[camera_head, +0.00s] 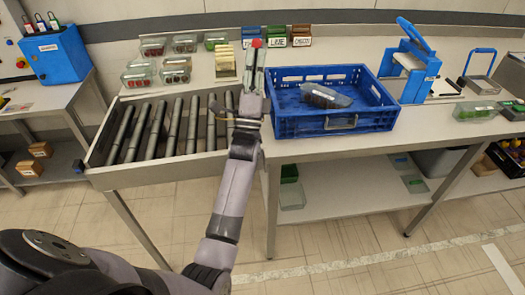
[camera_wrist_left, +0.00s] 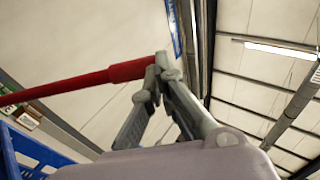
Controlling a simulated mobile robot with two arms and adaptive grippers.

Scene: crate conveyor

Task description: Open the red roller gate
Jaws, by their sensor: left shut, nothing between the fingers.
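The red part of the roller gate (camera_head: 257,43) shows as a small red tip just beyond my left gripper (camera_head: 254,62) in the head view. In the left wrist view it is a red bar (camera_wrist_left: 125,71) coming in from the left, with its thicker end at the fingertips. My left gripper (camera_wrist_left: 160,68) is shut with nothing between its fingers. Its tips appear beside or against the bar's end; contact cannot be told. My left arm and gripper hide most of the gate in the head view. My right gripper is not in view.
The roller conveyor (camera_head: 114,158) lies left of my gripper. A blue crate (camera_head: 338,125) holding a clear container stands close on the right. Clear boxes (camera_head: 140,77) and labelled bins (camera_head: 301,41) stand behind. A blue press (camera_head: 414,85) stands farther right.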

